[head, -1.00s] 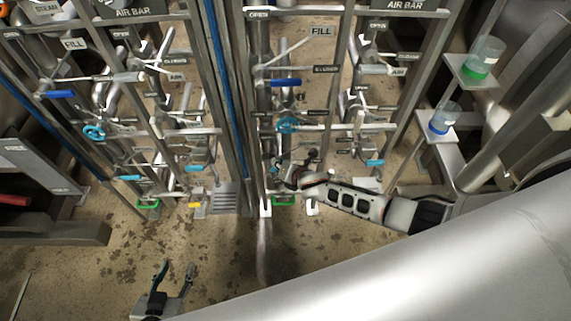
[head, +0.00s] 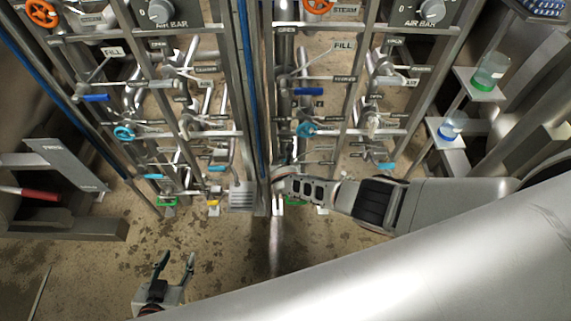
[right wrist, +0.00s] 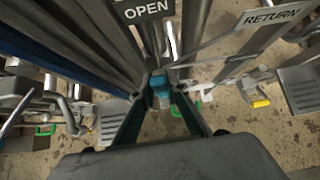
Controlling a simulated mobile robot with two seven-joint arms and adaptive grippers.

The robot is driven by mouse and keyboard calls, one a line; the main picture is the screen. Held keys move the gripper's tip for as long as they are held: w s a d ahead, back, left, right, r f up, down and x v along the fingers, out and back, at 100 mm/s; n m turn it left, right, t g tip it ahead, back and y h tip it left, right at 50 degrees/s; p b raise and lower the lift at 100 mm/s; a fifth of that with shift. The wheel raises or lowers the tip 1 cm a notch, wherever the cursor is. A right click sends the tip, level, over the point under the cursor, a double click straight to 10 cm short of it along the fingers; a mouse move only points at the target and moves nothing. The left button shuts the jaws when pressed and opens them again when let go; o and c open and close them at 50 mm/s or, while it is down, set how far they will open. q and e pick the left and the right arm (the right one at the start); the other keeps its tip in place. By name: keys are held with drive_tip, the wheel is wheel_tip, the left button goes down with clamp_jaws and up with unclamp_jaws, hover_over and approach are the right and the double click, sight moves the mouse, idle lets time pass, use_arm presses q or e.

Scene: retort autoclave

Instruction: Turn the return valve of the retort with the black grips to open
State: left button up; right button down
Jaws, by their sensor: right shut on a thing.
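In the right wrist view my right gripper (right wrist: 161,96) is shut on a light blue valve grip (right wrist: 160,84), just below an OPEN sign (right wrist: 148,9). A RETURN sign (right wrist: 272,16) hangs to the right of it. In the head view the right hand (head: 290,186) is at the low middle of the pipe frames; its fingertips and the held grip are hidden there. My left gripper (head: 176,262) is open and empty over the floor at the lower left. I cannot make out black grips that tell which retort this is.
Pipe frames carry FILL signs (head: 343,46), dark blue handles (head: 308,91) and light blue wheels (head: 305,129). Two shelves with a green-based bottle (head: 490,72) and a blue-based bottle (head: 449,130) stand at the right. The floor (head: 225,250) below is clear.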

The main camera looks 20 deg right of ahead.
drive_tip(key=shift+s+a+f, duration=0.1)
drive_tip(key=shift+a, duration=0.05)
drive_tip(key=c, duration=2)
unclamp_jaws()
drive_tip(key=shift+o, duration=0.2)
drive_tip(key=v, duration=1.2)
